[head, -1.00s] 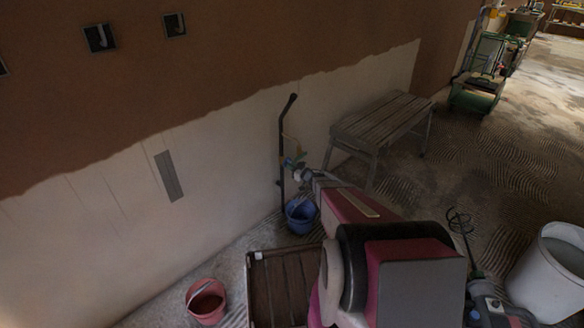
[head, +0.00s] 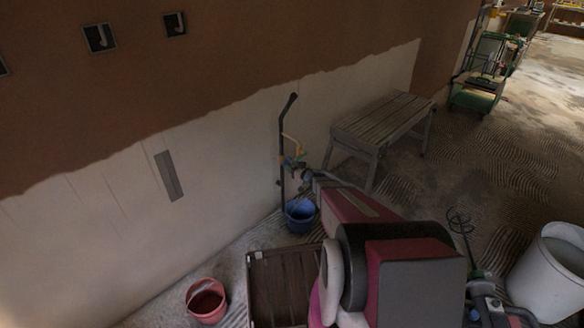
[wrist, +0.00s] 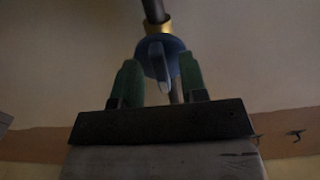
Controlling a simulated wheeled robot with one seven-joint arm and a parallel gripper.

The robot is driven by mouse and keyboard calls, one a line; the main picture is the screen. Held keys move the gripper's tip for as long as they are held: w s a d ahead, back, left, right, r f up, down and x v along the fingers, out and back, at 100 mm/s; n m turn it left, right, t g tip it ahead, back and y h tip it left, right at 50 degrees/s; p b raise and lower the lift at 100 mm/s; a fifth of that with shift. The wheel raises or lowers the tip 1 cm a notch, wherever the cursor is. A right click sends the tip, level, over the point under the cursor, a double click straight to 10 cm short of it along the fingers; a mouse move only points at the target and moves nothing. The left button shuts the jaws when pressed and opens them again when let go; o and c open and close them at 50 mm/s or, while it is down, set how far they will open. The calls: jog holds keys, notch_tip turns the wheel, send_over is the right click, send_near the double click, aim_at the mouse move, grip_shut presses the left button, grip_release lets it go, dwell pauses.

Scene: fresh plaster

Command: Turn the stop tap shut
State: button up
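The stop tap (wrist: 176,47) has a blue body with a brass collar above it, on a dark upright pipe (head: 283,135) by the wall. Its pale blue lever (wrist: 158,66) points down toward my gripper in the wrist view. My gripper (wrist: 160,88) has two green fingers, one on each side of the lever, with visible gaps. It is open and holds nothing. In the head view my gripper (head: 295,165) is at the tap, small and partly hidden by my arm, so contact cannot be told there.
A blue bucket (head: 300,217) stands on the floor below the tap. A wooden bench (head: 380,122) stands to its right along the wall. A red bucket (head: 206,301) and a brown slatted crate (head: 280,285) are in front. A white tub (head: 548,280) is at right.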

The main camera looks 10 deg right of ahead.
jog(key=v, duration=1)
jog(key=shift+s+d, duration=0.25)
jog(key=shift+s, duration=0.05)
jog(key=shift+r, duration=0.15)
jog(key=s+d+r+m+g+h, duration=0.35)
jog(key=r+m+h, duration=0.45)
jog(key=h, duration=0.5)
jog(key=s+a+r+g, duration=0.2)
jog(key=s+a+g, duration=0.1)
jog(key=s, duration=0.5)
jog(key=s+a+r+g+y, duration=0.1)
jog(key=s+a+r+g, duration=0.2)
jog(key=s, duration=0.5)
jog(key=s+a+r+n+g+y, duration=0.1)
jog(key=s+a+r+g, duration=0.1)
jog(key=s+a+g, duration=0.3)
jog(key=s, duration=0.2)
jog(key=shift+s+r, duration=0.4)
